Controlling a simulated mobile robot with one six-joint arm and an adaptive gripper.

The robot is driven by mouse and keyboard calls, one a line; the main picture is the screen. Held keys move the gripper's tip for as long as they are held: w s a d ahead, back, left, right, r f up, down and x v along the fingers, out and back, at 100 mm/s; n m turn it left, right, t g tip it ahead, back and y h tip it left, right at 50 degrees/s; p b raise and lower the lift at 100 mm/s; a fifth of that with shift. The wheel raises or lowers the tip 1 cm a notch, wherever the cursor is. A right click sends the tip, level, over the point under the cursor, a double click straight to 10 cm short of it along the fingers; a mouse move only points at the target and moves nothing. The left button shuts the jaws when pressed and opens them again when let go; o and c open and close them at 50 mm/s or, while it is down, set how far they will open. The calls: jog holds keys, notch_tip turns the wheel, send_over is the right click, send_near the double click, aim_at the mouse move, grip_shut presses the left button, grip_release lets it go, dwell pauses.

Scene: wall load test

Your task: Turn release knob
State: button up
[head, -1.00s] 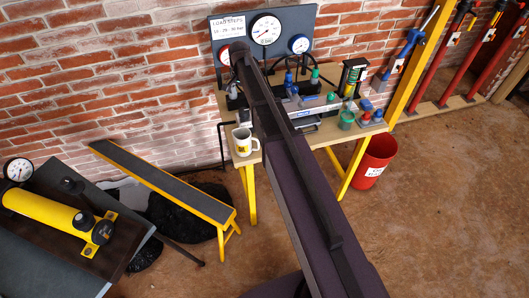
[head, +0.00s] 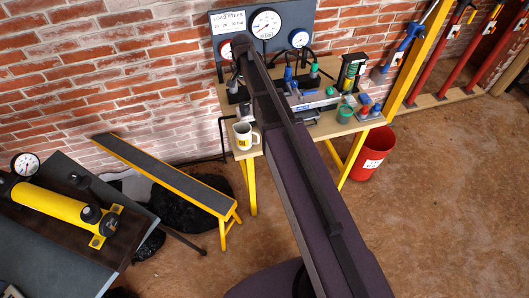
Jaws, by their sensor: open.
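A wooden workbench (head: 298,148) with yellow legs stands at the brick wall and bears blue-capped and green-capped fittings and a grey-blue pump body (head: 318,99). A gauge panel (head: 291,19) with a large white dial (head: 266,23) rises behind it. My dark arm reaches up across the picture from the lower right, and its visible upper end is in front of the panel's left part. My gripper is not visible. The arm covers part of the bench and panel. I cannot tell which part is the release knob.
A white mug (head: 245,136) stands at the bench's front left corner. A red bucket (head: 371,158) is on the floor at right. The floor at lower right is clear.

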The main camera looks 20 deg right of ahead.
jog(key=s+f+n+b, duration=0.3)
jog(key=s+n, duration=0.1)
jog(key=s, duration=0.8)
jog(key=s+f+n+b, duration=0.3)
jog(key=s+f, duration=0.1)
jog(key=s, duration=0.9)
jog(key=shift+s+d+n+b, duration=0.15)
jog(key=shift+s+n+b, duration=0.1)
jog(key=shift+n+b, duration=0.15)
dwell(2.7)
jog(key=shift+s, duration=0.1)
jog(key=c, duration=0.6)
